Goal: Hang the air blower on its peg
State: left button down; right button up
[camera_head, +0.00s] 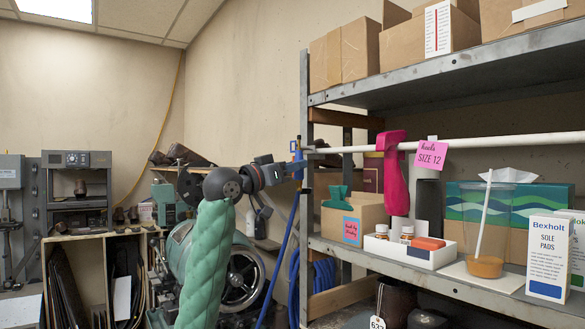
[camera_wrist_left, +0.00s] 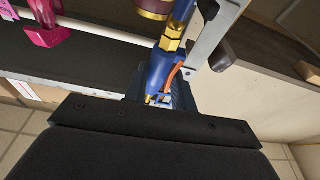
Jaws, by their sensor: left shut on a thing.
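The air blower (camera_head: 297,149) is a small blue tool at the shelf's left upright in the head view. In the left wrist view the blower (camera_wrist_left: 162,68) shows a blue body, a brass fitting and an orange lever. A blue hose (camera_head: 289,238) runs down from it. My left gripper (camera_head: 292,168) is shut on the blower, close beside the metal upright (camera_head: 304,110). I cannot make out the peg, nor whether the blower touches it. My right gripper is not in view.
A white rail (camera_head: 500,142) crosses the shelf front, with a pink tool (camera_head: 394,170) hanging at it. The lower shelf (camera_head: 400,268) holds boxes, bottles and a clear beaker (camera_head: 485,228). A green machine (camera_head: 182,250) with a handwheel stands behind my arm.

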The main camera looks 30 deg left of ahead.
pick_arm(q)
jog(key=shift+w+d, duration=0.15)
jog(key=shift+w, duration=0.25)
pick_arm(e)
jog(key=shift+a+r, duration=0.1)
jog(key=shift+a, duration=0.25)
pick_arm(q)
jog(key=shift+w+d, duration=0.25)
jog(key=shift+w, duration=0.3)
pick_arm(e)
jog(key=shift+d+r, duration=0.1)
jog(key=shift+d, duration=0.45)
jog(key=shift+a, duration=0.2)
pick_arm(q)
jog(key=shift+w, duration=0.1)
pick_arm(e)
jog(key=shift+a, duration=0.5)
pick_arm(q)
jog(key=shift+f, duration=0.1)
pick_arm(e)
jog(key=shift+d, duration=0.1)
pick_arm(q)
jog(key=shift+w+d, duration=0.15)
jog(key=shift+w, duration=0.15)
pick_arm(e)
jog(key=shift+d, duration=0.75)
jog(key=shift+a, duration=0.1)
